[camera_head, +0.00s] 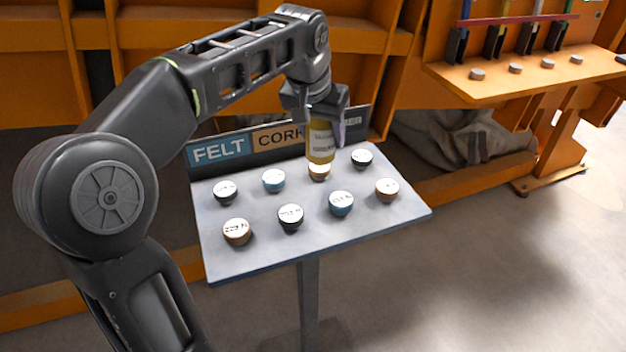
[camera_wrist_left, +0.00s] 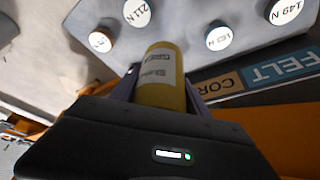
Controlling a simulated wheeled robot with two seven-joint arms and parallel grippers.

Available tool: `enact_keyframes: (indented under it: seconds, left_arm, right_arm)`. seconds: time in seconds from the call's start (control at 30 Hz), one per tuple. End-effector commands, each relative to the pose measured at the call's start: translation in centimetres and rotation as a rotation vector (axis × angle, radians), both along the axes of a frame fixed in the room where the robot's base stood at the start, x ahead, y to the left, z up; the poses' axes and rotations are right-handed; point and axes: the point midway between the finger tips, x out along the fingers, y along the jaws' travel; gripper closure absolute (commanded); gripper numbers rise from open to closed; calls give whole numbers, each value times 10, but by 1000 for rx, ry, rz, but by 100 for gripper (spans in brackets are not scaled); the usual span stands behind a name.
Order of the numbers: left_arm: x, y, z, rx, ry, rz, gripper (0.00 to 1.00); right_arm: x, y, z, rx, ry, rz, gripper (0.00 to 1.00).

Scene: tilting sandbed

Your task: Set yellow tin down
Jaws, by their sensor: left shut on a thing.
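The yellow tin (camera_head: 321,149) has a white printed label and is upright between the fingers of my left gripper (camera_head: 322,128). The gripper comes from above and is shut on the tin. In the head view the tin's lower end overlaps a pale-topped puck (camera_head: 319,172) in the back row on the grey table (camera_head: 268,257); I cannot tell whether they touch. In the left wrist view the tin (camera_wrist_left: 163,82) sits between the two fingers, its label facing the camera. My right gripper is not in view.
Several labelled pucks, such as a blue one (camera_head: 341,203) and a brown one (camera_head: 237,232), stand in two rows on the table. A sign reading FELT (camera_head: 219,148) and CORK runs along its back edge; its third word is partly hidden. An orange bench (camera_head: 530,72) stands at right.

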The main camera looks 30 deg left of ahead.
Motion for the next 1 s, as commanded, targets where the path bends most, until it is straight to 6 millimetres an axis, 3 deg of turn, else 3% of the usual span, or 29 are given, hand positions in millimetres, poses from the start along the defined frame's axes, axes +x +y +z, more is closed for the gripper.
enact_keyframes:
  seconds: [0.3,0.67,1.0]
  left_arm:
    - [0,0,-48,0,0,0,100]
    - [0,0,-52,0,-2,1,100]
    - [0,0,-87,0,-2,0,100]
  right_arm:
    - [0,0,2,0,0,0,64]
    - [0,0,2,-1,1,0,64]
    - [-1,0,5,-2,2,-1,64]
